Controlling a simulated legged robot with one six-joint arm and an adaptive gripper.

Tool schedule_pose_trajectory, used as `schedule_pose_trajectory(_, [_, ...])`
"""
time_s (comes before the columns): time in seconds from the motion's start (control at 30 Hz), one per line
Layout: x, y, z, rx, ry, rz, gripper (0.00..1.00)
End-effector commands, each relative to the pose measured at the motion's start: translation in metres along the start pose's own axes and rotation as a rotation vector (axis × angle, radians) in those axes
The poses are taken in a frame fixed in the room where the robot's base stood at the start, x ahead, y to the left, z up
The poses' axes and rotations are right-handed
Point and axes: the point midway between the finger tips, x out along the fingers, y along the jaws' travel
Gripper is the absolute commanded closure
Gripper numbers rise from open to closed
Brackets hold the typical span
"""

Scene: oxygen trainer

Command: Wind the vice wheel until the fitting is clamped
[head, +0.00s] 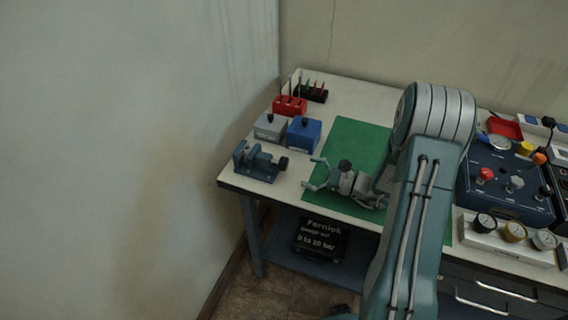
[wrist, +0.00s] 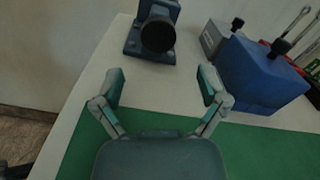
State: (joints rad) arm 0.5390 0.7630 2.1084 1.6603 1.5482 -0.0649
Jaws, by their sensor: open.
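The vice (head: 256,162) is a small dark blue block at the left front corner of the bench. Its round black wheel (head: 283,162) is on its right side. In the wrist view the vice (wrist: 136,46) is at the top, with the wheel (wrist: 158,35) facing me. I cannot make out a fitting between its jaws. My gripper (head: 314,173) is open and empty over the green mat, to the right of the wheel and apart from it. In the wrist view its two fingertips (wrist: 162,80) are spread wide, with the wheel beyond the gap between them.
A blue box (head: 303,135) and a grey box (head: 269,127) with black knobs stand behind the vice. A red rack (head: 290,104) is farther back. The green mat (head: 357,137) is bare left of my arm. A gauge panel (head: 507,187) stands at the right.

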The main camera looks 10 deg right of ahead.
Motion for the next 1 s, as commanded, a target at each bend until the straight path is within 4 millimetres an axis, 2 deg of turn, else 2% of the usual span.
schedule_pose_trajectory(0.43, [0.063, 0.001, 0.0, -0.001, 0.0, 0.006, 0.08])
schedule_pose_trajectory(0.6, [0.074, 0.001, 0.0, 0.0, 0.0, 0.004, 0.08])
schedule_pose_trajectory(0.83, [0.074, 0.001, 0.0, 0.0, 0.001, 0.003, 0.08])
schedule_pose_trajectory(0.87, [0.074, 0.001, 0.0, 0.0, 0.001, 0.003, 0.12])
schedule_pose_trajectory(0.9, [0.074, 0.001, 0.0, 0.0, 0.001, 0.003, 0.3])
schedule_pose_trajectory(0.97, [0.074, 0.001, 0.0, 0.0, 0.001, 0.003, 0.57])
schedule_pose_trajectory(1.0, [0.074, 0.001, 0.0, -0.001, 0.001, 0.003, 0.75])
